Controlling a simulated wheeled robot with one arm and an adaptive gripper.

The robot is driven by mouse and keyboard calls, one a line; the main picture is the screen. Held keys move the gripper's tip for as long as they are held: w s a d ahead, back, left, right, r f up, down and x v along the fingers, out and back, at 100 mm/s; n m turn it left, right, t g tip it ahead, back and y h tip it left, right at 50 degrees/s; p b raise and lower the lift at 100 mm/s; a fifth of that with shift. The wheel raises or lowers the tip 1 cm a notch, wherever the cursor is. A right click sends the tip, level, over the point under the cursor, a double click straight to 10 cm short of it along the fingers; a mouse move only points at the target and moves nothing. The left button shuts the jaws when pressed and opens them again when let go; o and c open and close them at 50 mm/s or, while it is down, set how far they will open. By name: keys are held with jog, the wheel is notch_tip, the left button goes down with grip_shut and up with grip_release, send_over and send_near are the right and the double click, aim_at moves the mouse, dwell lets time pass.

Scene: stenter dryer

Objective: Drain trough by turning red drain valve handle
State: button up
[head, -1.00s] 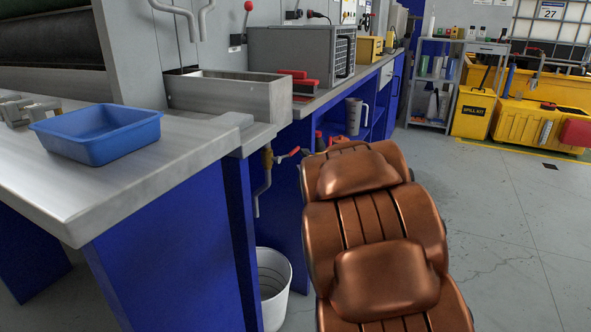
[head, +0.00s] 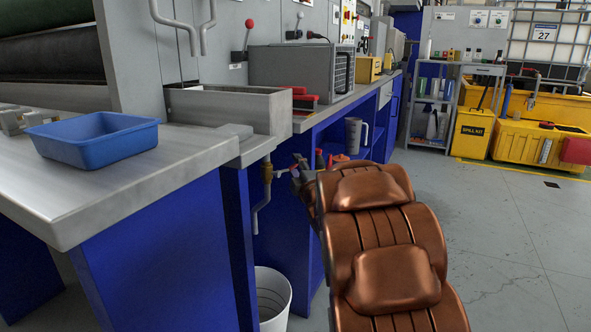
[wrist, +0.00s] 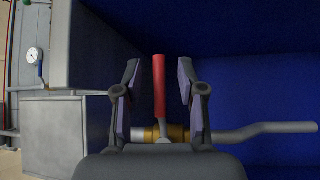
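The red drain valve handle (wrist: 160,85) stands between the two fingers of my gripper (wrist: 159,72) in the wrist view. The fingers are open, with a gap on each side of the handle. The brass valve body (wrist: 176,132) with its grey pipe lies just below, partly hidden by my gripper's base. In the head view the brass valve (head: 267,171) hangs under the grey metal trough (head: 215,110). A bent drain pipe (head: 258,210) runs down from it. My gripper (head: 295,170) is at the valve there, largely hidden by my copper-coloured arm.
A white bucket (head: 283,316) stands on the floor under the drain pipe. A blue tray (head: 100,152) sits on the worktop (head: 130,190) left of the trough. Blue panels close in around the valve. Open floor (head: 520,215) lies to the right.

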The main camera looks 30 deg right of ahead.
jog(key=shift+w+d+r, duration=0.1)
jog(key=shift+w+d, duration=0.05)
jog(key=shift+w, duration=0.45)
grip_shut()
dwell(0.3)
